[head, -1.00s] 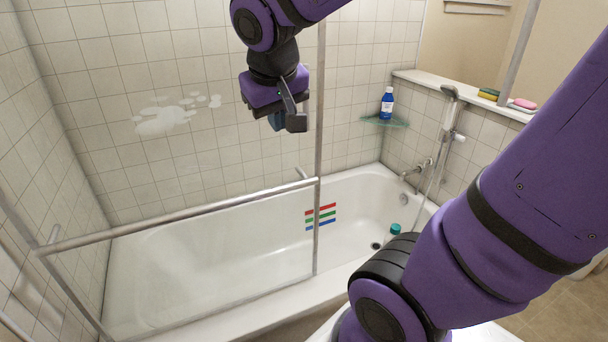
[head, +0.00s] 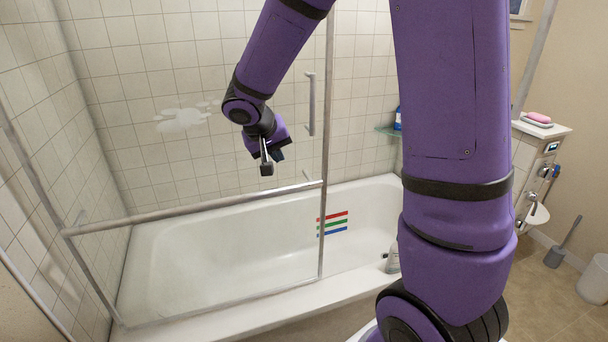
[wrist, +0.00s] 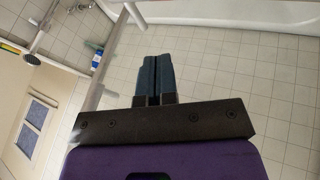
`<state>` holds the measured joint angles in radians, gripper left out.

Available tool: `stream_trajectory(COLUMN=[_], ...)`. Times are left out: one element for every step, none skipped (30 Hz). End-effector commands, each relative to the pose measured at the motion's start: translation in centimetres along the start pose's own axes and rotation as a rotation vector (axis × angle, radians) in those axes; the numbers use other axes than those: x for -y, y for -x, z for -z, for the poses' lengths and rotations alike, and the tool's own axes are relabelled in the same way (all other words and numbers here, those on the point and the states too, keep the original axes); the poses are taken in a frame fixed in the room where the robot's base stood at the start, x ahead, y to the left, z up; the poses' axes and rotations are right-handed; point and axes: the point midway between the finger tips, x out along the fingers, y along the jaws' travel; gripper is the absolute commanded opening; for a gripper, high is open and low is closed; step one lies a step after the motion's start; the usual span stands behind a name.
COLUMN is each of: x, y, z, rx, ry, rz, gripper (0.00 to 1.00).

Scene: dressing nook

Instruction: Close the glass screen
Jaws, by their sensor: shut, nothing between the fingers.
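The glass screen (head: 325,130) is a clear panel with a thin metal frame and a horizontal rail (head: 190,213). It stands along the left part of the bathtub; the right part of the tub is uncovered. My gripper (head: 267,168) is shut and empty. In the head view it appears left of the screen's right upright and above the rail; whether it touches the glass I cannot tell. In the wrist view the dark fingers (wrist: 155,65) are together, and a metal upright (wrist: 112,52) passes just left of them.
The white bathtub (head: 150,270) lies behind the screen. A vertical bar (head: 311,105) shows near the right upright. A corner shelf (head: 388,130) holds a blue bottle (head: 397,118). My arm hides the tub's right end.

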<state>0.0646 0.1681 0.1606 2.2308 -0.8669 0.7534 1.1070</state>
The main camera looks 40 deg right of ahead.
Motion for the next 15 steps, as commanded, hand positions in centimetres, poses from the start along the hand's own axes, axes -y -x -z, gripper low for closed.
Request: stream_trajectory(x=[0.0,0.0,0.0,0.0,0.0,0.0,0.0,-0.1,-0.1,-0.1,0.0,-0.1,-0.1,0.0,-0.1], y=[-0.8,-1.2,-1.9,-2.4,-3.0,-3.8,-4.3,-4.9,-5.7,-6.2,-6.8,-7.5,-8.1,-8.6,-9.2], z=[-0.1,-0.1,-0.1,-0.1,-0.1,-0.1,-0.2,-0.1,-0.1,-0.1,-0.2,-0.2,-0.1,-0.2,-0.2], rx=[0.003,0.004,0.005,0.004,0.005,0.005,0.006,0.005,0.006,0.005,0.006,0.005,0.005,0.005,0.005], ry=[0.001,0.002,0.002,0.003,0.003,0.003,0.003,0.003,0.002,0.003,0.002,0.003,0.002,0.003,0.003], rz=[-0.001,-0.002,-0.001,-0.001,-0.001,-0.002,-0.001,-0.002,-0.002,-0.001,-0.001,-0.002,-0.002,-0.001,-0.001], gripper=[0.00,0.00,0.00,0.00,0.00,0.00,0.00,0.00,0.00,0.00,0.00,0.00,0.00,0.00,0.00])
